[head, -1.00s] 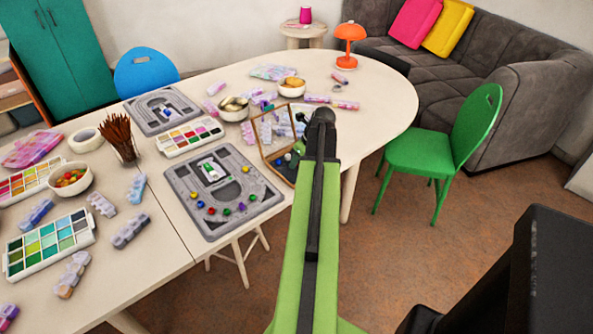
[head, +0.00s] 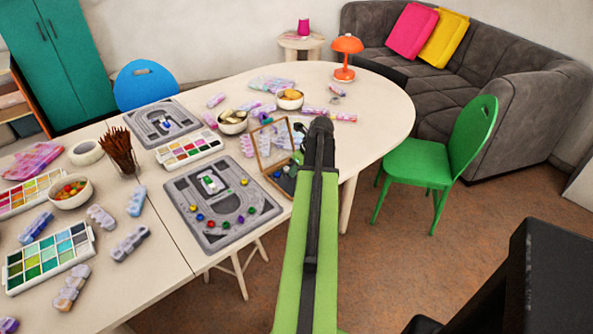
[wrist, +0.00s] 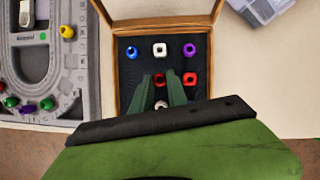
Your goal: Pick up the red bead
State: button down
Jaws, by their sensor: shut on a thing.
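My gripper (wrist: 160,79) is over the open wooden bead box (wrist: 125,22), its two green fingers reaching into the dark-lined inside. The fingers are shut on a red bead (wrist: 161,80), which shows between the fingertips. Another red bead (wrist: 190,79) lies just right of the right finger. A blue bead (wrist: 132,52), a white bead (wrist: 160,48) and a purple bead (wrist: 190,50) form a row beyond the tips. A pale bead (wrist: 161,104) shows partly between the fingers, nearer the palm. In the head view my arm hides the fingers and part of the box (head: 272,172).
A grey bead board (head: 235,232) with several coloured beads lies left of the box; it also shows in the wrist view (wrist: 85,60). A clear plastic case (wrist: 262,8) is at the upper right. The table's front edge is close to the box. A green chair (head: 425,160) stands to the right.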

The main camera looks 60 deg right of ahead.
notch_tip(320, 180, up, 4)
jog(key=p, duration=0.3)
jog(key=s+a+r+p, duration=0.1)
jog(key=s+r+p, duration=0.4)
jog(key=s, duration=0.6)
jog(key=shift+s+r+p, duration=0.3)
jog(key=shift+s+r, duration=0.05)
jog(key=shift+s, duration=0.05)
